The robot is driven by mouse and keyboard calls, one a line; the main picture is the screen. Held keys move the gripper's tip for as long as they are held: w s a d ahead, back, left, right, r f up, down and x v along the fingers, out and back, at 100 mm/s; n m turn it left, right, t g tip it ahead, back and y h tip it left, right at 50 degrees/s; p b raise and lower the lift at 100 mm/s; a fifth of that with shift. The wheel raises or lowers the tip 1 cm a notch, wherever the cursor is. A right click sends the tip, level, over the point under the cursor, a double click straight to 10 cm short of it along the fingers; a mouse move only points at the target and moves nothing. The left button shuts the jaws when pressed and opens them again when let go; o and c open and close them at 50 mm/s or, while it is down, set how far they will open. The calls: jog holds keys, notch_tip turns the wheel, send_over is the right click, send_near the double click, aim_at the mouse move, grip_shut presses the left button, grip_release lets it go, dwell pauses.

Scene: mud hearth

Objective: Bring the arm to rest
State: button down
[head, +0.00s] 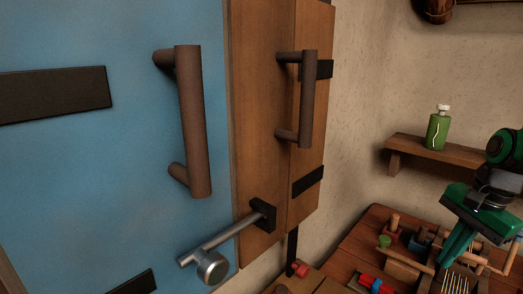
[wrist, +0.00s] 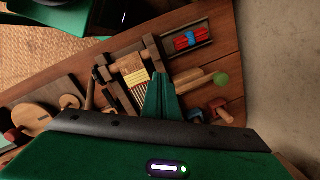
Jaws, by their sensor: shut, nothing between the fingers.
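My gripper (head: 443,262) is green and hangs at the right edge of the head view, pointing down over a wooden table (head: 362,228). Its fingers are together with nothing between them. I cannot tell the exact gap between the fingertips and the things below. Part of my arm is cut off by the right edge of the head view.
A green bottle (head: 437,128) stands on a wall shelf (head: 440,152) near my arm. A blue panel (head: 100,150) and wooden doors (head: 262,110) with projecting handles fill the left.

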jog(key=s+f+n+g+h, duration=0.1)
jog(key=s+f+n, duration=0.2)
jog(key=s+n, duration=0.5)
jog(key=s, duration=0.5)
jog(key=shift+s+a, duration=0.3)
jog(key=shift+a, duration=0.05)
